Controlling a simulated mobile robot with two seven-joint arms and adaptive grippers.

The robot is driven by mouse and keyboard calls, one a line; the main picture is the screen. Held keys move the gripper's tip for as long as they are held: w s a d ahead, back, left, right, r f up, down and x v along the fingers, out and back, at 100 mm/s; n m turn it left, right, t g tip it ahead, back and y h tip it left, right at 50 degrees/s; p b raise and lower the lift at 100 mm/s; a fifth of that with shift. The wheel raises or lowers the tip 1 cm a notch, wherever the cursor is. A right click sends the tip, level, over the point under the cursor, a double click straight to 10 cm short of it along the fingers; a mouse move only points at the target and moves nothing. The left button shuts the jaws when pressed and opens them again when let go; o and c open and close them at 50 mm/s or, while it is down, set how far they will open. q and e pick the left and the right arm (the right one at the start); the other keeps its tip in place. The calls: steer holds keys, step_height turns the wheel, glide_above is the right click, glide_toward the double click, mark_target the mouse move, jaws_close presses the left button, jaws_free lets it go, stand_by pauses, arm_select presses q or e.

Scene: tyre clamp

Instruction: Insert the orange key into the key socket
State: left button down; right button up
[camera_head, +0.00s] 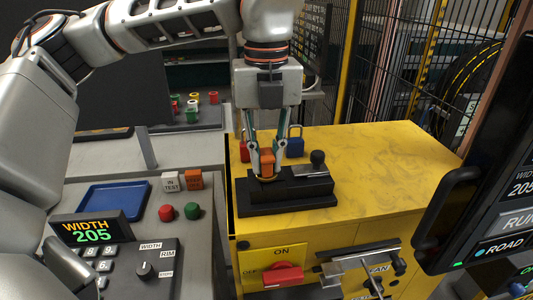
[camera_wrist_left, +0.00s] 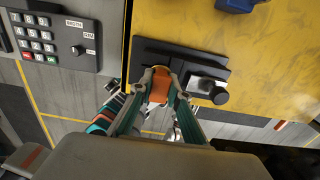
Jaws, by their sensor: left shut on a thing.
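The orange key (camera_head: 267,161) is between the fingers of my left gripper (camera_head: 267,166), which is shut on it. The key is upright over the left part of the black socket block (camera_head: 262,203) on the yellow cabinet. Its lower end is at the top of the block; I cannot tell how deep it sits. In the left wrist view the orange key (camera_wrist_left: 159,88) shows between the fingertips (camera_wrist_left: 160,92), over the black block (camera_wrist_left: 150,58). The key socket itself is hidden under the key and fingers. My right gripper is not in view.
The block carries a metal plate and black knob (camera_head: 317,158) on its right. A red padlock (camera_head: 244,147) and a blue padlock (camera_head: 295,143) stand behind the gripper. A control panel (camera_head: 130,262) and blue tray (camera_head: 114,200) are at left, a monitor (camera_head: 500,150) at right. The cabinet's right top is clear.

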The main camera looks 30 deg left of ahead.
arm_select(q)
steer(key=shift+f, duration=0.2)
steer(key=c, duration=1.8)
jaws_free()
steer(key=shift+c, duration=0.2)
step_height(320, 180, up, 12)
